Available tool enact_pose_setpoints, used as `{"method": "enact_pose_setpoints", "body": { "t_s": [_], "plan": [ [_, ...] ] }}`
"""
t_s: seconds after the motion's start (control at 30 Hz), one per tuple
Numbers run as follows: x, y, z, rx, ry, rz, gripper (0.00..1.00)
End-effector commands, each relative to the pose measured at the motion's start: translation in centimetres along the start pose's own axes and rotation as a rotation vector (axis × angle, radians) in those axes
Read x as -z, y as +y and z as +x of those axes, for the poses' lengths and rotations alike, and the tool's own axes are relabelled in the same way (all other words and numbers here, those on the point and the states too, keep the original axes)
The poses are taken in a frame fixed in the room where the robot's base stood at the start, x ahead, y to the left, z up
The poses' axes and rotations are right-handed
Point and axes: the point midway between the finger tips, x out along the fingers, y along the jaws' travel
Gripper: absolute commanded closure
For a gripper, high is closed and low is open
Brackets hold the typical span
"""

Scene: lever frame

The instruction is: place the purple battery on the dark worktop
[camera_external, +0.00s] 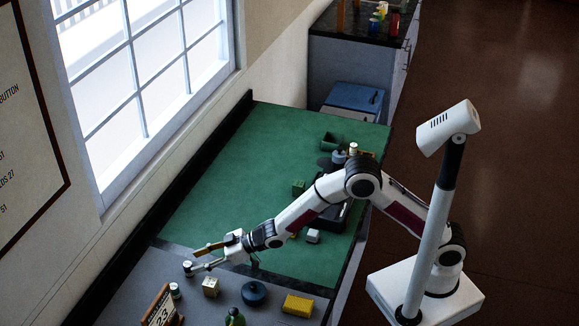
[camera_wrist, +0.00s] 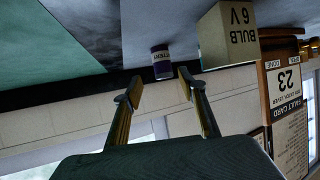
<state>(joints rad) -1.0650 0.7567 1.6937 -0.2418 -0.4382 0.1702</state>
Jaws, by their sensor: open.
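In the wrist view, which shows the scene upside down, the battery (camera_wrist: 161,62) has a purple band, a pale end and a printed label. It stands on the grey bench, just beyond the gap between my fingertips. My gripper (camera_wrist: 160,84) is open and empty. In the external view my gripper (camera_external: 198,257) is low over the grey bench, at its left side. A small pale-topped cylinder (camera_external: 188,268) by its fingertips appears to be the battery; its colour is unclear there. The dark worktop (camera_external: 335,28) is at the far top, with several small items on it.
A pale BULB 6V box (camera_wrist: 228,36) stands close beside the battery. A fault card (camera_external: 159,308), another small cylinder (camera_external: 175,290), a dark blue round object (camera_external: 254,293) and a yellow block (camera_external: 298,304) are nearby. The green mat (camera_external: 225,190) has wide clear room.

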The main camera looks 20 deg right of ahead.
Motion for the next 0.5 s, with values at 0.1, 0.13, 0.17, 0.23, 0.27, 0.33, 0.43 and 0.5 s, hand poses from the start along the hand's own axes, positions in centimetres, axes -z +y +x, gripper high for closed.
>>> {"method": "enact_pose_setpoints", "body": {
  "t_s": [0.1,0.13,0.17,0.23,0.27,0.33,0.43,0.5],
  "plan": [
    [0.01,-0.01,0.0,0.0,0.0,0.0,0.59],
    [0.01,-0.01,0.0,0.0,0.0,0.0,0.59],
    [0.01,-0.01,0.0,0.0,0.0,0.0,0.59],
    [0.01,-0.01,0.0,0.0,0.0,0.0,0.59],
    [0.01,-0.01,0.01,0.0,0.0,0.0,0.59],
    [0.0,-0.03,0.09,0.0,0.0,0.0,0.59],
    [-0.03,-0.1,0.4,0.0,0.0,0.0,0.59],
    [-0.03,-0.19,0.8,0.0,0.0,0.0,0.59]
  ]
}}
